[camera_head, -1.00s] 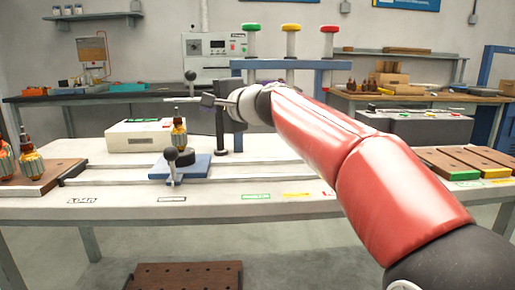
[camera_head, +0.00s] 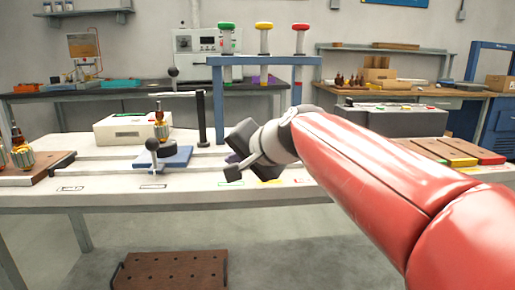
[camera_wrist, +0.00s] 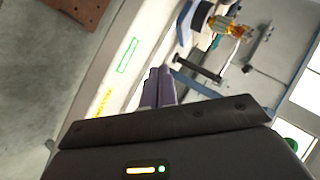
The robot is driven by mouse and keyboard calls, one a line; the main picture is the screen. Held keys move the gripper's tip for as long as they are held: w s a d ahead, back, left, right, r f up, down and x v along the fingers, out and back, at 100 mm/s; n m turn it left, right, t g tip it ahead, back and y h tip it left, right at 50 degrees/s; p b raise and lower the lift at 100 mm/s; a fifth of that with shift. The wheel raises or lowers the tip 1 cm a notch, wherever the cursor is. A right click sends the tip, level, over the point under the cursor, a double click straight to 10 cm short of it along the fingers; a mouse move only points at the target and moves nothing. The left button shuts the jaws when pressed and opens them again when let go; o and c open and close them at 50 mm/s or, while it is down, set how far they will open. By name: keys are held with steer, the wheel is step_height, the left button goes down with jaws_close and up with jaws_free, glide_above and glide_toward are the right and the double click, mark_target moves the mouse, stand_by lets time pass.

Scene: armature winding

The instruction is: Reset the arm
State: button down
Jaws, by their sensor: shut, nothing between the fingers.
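My red arm reaches in from the right in the head view. My gripper (camera_wrist: 159,86) shows in the wrist view with its two purple fingers together and nothing between them. In the head view its dark body hangs over the front part of the white workbench (camera_head: 120,206), right of the blue fixture (camera_head: 176,160), and the fingertips are hard to make out. An armature (camera_head: 160,122) with a copper-coloured winding stands upright behind the fixture's black knob. It also shows in the wrist view (camera_wrist: 228,28).
A blue frame (camera_head: 215,100) with green, yellow and red-topped posts stands behind my gripper. A black post (camera_head: 202,120) with a side bar rises left of it. More armatures (camera_head: 22,152) stand on a wooden board at left. Coloured-end blocks (camera_head: 455,155) lie at right.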

steer(key=s+d+f+n+g+h, duration=0.3)
steer(key=s+d+f+h, duration=0.4)
steer(key=s+d+f, duration=1.3)
steer(key=s+f+n, duration=0.1)
steer(key=s, duration=0.2)
steer(key=shift+s+g+h+p, duration=0.25)
steer(key=shift+g+h+p, duration=0.05)
steer(key=shift+g+p, duration=0.1)
steer(key=shift+a+r, duration=0.1)
